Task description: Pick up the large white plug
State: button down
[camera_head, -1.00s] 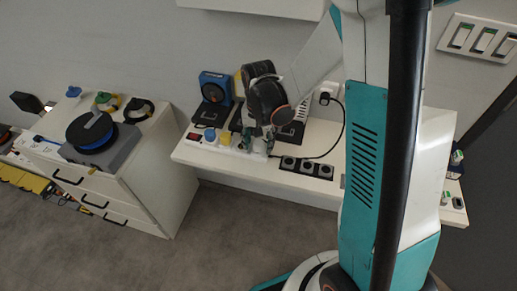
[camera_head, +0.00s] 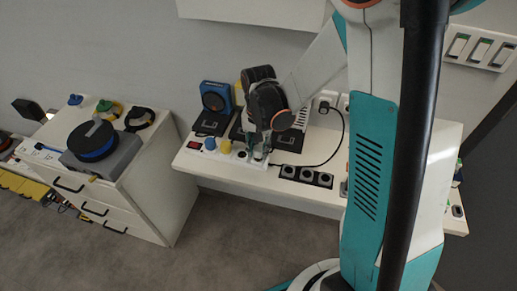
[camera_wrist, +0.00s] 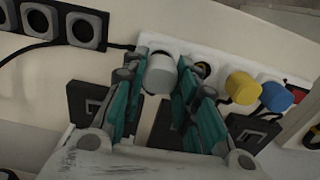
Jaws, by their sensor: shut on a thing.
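The large white plug (camera_wrist: 160,72) is a white cylinder between my gripper's two fingers in the wrist view. My gripper (camera_wrist: 158,88) is shut on it, with teal and grey fingers on either side. The plug is at the end of a white power strip (camera_wrist: 216,66) and still appears to be at its socket; I cannot tell whether it is lifted. In the head view my gripper (camera_head: 258,153) is over the right end of the strip, and the plug is mostly hidden behind the fingers.
A yellow plug (camera_wrist: 242,87) and a blue plug (camera_wrist: 276,97) sit in the same strip. A black socket block (camera_head: 306,175) lies to the right on the white shelf (camera_head: 335,196). A black cable (camera_head: 338,140) curves behind. A drawer cabinet (camera_head: 165,190) stands left.

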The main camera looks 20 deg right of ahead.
aim_at(259, 147)
notch_tip(259, 147, up, 18)
jog(key=p, duration=0.6)
jog(key=shift+r, duration=0.25)
jog(key=shift+f, duration=0.15)
